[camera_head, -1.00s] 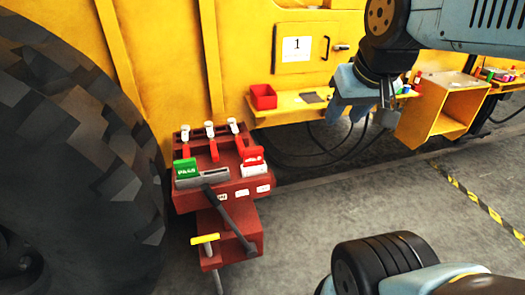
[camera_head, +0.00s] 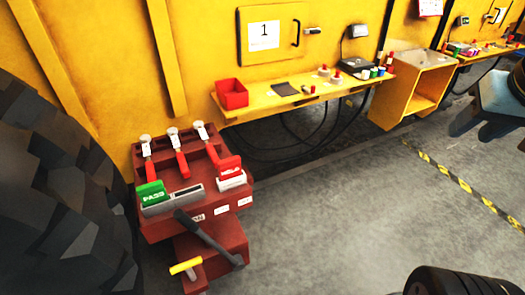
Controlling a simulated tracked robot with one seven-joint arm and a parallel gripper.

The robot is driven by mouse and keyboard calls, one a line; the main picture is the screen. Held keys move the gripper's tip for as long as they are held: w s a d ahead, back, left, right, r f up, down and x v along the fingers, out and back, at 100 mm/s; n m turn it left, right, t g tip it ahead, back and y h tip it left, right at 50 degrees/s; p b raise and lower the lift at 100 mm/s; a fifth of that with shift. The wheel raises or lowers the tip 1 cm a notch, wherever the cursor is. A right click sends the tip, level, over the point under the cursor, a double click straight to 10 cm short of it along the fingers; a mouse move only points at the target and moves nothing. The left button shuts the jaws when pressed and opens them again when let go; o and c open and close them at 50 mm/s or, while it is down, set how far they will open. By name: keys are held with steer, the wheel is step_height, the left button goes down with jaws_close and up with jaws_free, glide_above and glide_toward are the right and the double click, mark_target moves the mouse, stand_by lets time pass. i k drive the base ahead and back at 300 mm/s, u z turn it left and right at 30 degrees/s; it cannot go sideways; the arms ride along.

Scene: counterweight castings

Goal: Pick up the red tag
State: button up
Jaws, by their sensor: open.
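A red tag (camera_head: 230,168) stands at the right end of the top of a dark red block (camera_head: 212,262), at a white holder or label (camera_head: 231,181). A green tag reading PASS (camera_head: 152,193) sits at the left end, by a grey slotted bar (camera_head: 172,200). Behind them stand three red levers with pale ends (camera_head: 178,152). My gripper (camera_head: 480,128) is at the right edge, partly cut off by the frame. It is open, with nothing seen between its fingers, and far to the right of the red tag.
A large tyre (camera_head: 60,200) stands left of the block. A dark bar (camera_head: 208,237) and a yellow handle (camera_head: 185,266) stick out in front. A yellow shelf (camera_head: 270,103) holds a red bin (camera_head: 232,94) and small items. The grey floor (camera_head: 340,220) is clear.

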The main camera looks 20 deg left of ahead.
mark_target(229, 168)
steer(key=u, duration=0.6)
steer(key=i, duration=0.1)
steer(key=z, duration=1.75)
steer(key=k, duration=2.3)
steer(key=u, duration=1.4)
steer(key=i, duration=1)
steer(key=z, duration=0.05)
